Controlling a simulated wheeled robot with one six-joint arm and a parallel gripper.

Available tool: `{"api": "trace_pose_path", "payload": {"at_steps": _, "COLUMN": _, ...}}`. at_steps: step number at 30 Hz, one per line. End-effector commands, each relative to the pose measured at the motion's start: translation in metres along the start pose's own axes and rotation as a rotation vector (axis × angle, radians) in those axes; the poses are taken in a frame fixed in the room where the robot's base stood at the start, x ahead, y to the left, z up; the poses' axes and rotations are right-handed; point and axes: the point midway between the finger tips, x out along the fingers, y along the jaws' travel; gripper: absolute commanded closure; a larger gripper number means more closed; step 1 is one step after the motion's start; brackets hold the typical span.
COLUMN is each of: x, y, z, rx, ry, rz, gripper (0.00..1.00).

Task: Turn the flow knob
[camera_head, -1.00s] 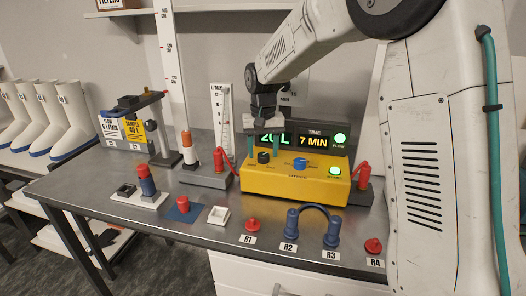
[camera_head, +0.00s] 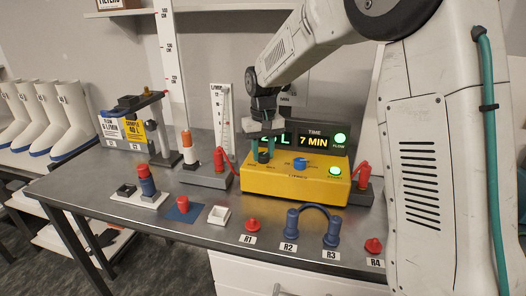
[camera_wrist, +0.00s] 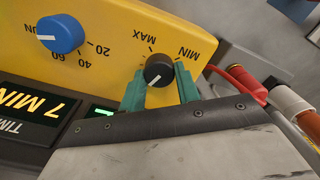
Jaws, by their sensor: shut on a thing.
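The black flow knob (camera_wrist: 158,71) sits on the yellow pump box (camera_head: 284,183), between MIN and MAX marks in the wrist view. Its white pointer line runs toward the lower left in that view. My gripper (camera_wrist: 160,84) has its two green fingers on either side of the knob, shut on it. In the head view my gripper (camera_head: 266,150) comes down from above onto the left part of the box, and the knob (camera_head: 263,157) shows between the fingers. A blue knob (camera_head: 300,163) is to the right; in the wrist view (camera_wrist: 60,34) it has minute numbers around it.
A display behind the knobs reads 7 MIN (camera_head: 318,142). A red-topped cylinder (camera_head: 221,160) stands left of the box, with a white scale (camera_head: 222,115) behind. Blue posts joined by a hose (camera_head: 291,224) and red plugs (camera_head: 253,225) are in front on the metal bench.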

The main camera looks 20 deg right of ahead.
Motion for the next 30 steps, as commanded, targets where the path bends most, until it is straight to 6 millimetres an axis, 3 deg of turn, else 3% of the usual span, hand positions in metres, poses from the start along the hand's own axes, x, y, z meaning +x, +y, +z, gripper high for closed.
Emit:
{"api": "trace_pose_path", "payload": {"at_steps": 8, "x": 0.0, "y": 0.0, "z": 0.0, "rx": -0.014, "ry": 0.0, "rz": 0.0, "gripper": 0.91}}
{"api": "trace_pose_path", "payload": {"at_steps": 9, "x": 0.0, "y": 0.0, "z": 0.0, "rx": -0.014, "ry": 0.0, "rz": 0.0, "gripper": 0.65}}
{"api": "trace_pose_path", "payload": {"at_steps": 11, "x": 0.0, "y": 0.0, "z": 0.0, "rx": -0.014, "ry": 0.0, "rz": 0.0, "gripper": 0.48}}
{"api": "trace_pose_path", "payload": {"at_steps": 12, "x": 0.0, "y": 0.0, "z": 0.0, "rx": -0.014, "ry": 0.0, "rz": 0.0, "gripper": 0.46}}
{"api": "trace_pose_path", "payload": {"at_steps": 22, "x": -0.005, "y": 0.0, "z": 0.0, "rx": -0.013, "ry": 0.001, "rz": 0.0, "gripper": 0.46}}
{"api": "trace_pose_path", "payload": {"at_steps": 30, "x": -0.049, "y": 0.0, "z": -0.001, "rx": -0.013, "ry": 0.004, "rz": 0.0, "gripper": 0.46}}
